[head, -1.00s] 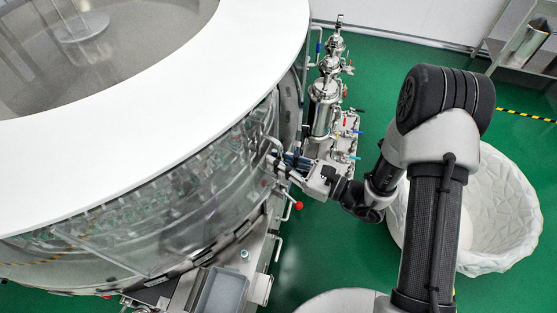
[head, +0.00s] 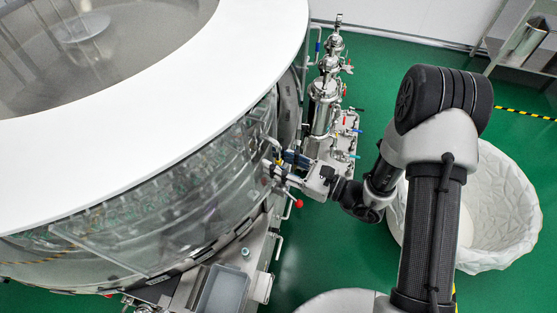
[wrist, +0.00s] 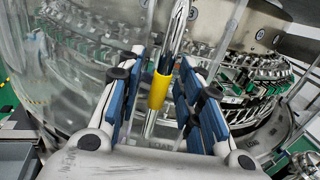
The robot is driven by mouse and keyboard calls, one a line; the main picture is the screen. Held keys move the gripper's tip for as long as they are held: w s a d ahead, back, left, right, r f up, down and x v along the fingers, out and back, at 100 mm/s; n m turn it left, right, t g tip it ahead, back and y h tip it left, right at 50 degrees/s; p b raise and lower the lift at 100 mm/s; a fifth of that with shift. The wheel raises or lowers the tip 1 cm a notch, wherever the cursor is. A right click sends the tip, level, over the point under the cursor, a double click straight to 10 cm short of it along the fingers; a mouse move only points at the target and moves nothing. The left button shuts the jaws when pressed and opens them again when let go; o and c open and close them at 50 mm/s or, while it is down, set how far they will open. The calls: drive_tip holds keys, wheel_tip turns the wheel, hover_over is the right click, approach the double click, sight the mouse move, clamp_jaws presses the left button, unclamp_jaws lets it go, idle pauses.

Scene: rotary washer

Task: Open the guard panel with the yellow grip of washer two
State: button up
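The yellow grip (wrist: 159,91) is a band on an upright steel bar handle, in the middle of the wrist view. My gripper (wrist: 167,100) has its blue-padded fingers apart, one on each side of the bar, with gaps visible beside the grip. In the head view my gripper (head: 282,165) is at the right side of the round washer, and the grip shows only as a small yellow spot. The clear guard panel (wrist: 65,60) fills the left of the wrist view. Racked green-and-clear items show plainly right of the bar. How far the panel stands open is hard to tell.
The white-topped washer (head: 200,110) fills the left of the head view. Steel piping with valves (head: 325,100) stands close behind my gripper. A red-knobbed lever (head: 298,203) and a grey bin (head: 222,290) are nearby. A white lined basket (head: 500,215) stands right on green floor.

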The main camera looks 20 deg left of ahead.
drive_tip(key=shift+d, duration=0.1)
drive_tip(key=v, duration=1.2)
drive_tip(key=s+d+r+n+g+h, duration=0.1)
drive_tip(key=s+r+n+g+h, duration=0.65)
drive_tip(key=s+r+n, duration=0.45)
drive_tip(key=s+d+r+n+t+h, duration=0.1)
drive_tip(key=d+r+n+t+h, duration=0.2)
drive_tip(key=d, duration=0.4)
drive_tip(key=s+d+r+n+t+h, duration=0.1)
drive_tip(key=d+r+n+t+h, duration=0.3)
drive_tip(key=d+h, duration=0.3)
drive_tip(key=shift+s+d+r+n+t, duration=0.25)
drive_tip(key=shift+s+r+n+t, duration=0.05)
drive_tip(key=shift+n+t, duration=0.45)
